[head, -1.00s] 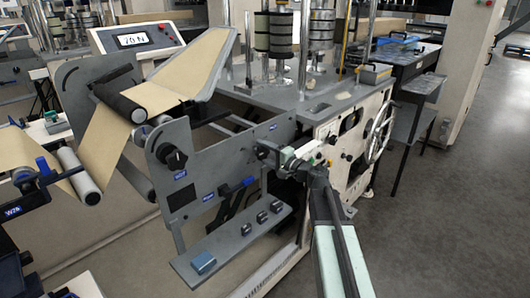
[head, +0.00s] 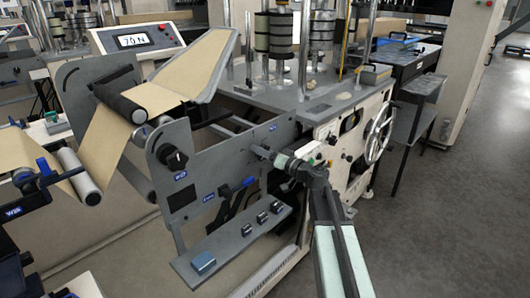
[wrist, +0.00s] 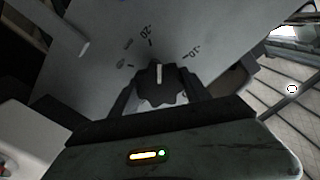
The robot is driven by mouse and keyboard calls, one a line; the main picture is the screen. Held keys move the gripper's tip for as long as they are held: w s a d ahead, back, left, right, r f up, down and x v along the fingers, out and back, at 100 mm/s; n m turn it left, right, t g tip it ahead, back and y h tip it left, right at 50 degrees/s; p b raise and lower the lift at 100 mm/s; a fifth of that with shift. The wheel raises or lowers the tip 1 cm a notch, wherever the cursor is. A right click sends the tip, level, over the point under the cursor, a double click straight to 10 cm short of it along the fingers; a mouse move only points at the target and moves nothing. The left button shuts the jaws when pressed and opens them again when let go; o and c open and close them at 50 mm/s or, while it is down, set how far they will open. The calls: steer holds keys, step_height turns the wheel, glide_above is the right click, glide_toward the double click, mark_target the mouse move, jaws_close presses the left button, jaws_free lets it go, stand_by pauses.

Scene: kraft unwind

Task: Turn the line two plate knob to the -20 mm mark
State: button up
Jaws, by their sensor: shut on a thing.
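The plate knob (wrist: 158,90) is black and lobed, with a white pointer line. It sits on a grey plate (wrist: 110,75) in the wrist view. My gripper (wrist: 157,100) is shut on the knob, one dark finger at each side. The pointer stands between the -20 mark (wrist: 148,33) and the -10 mark (wrist: 191,52), closer to -20. In the head view my gripper (head: 262,153) is against the right part of the plate (head: 225,155) and hides the knob. Lettering there is too small to read.
Another black knob (head: 172,158) is on the plate's left part. A handwheel (head: 380,132) stands to the right. Open floor (head: 450,220) lies at the right.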

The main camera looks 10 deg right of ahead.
steer(key=shift+n, duration=1.6)
steer(key=o, duration=1.4)
steer(key=shift+s, duration=0.1)
steer(key=v, duration=0.7)
steer(key=shift+s+d, duration=0.2)
steer(key=shift+d, duration=0.05)
